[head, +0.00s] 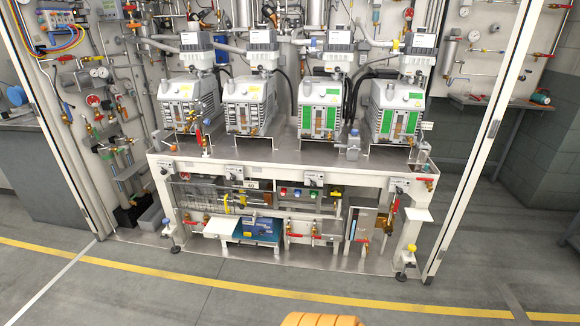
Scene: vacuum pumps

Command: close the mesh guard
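I cannot make out a mesh guard for certain. A white upright frame post (484,140) stands at the right front of the pump station, and a similar post (50,130) stands at the left. No mesh is clearly visible between them, and the front of the station looks open. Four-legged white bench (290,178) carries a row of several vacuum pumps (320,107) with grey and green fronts. Neither of my grippers is in view.
A yellow floor line (200,281) crosses in front of the station, with bare grey floor around it. A wall shelf (495,101) is at the right and a dark counter (40,165) at the left. An orange piece (320,320) shows at the bottom edge.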

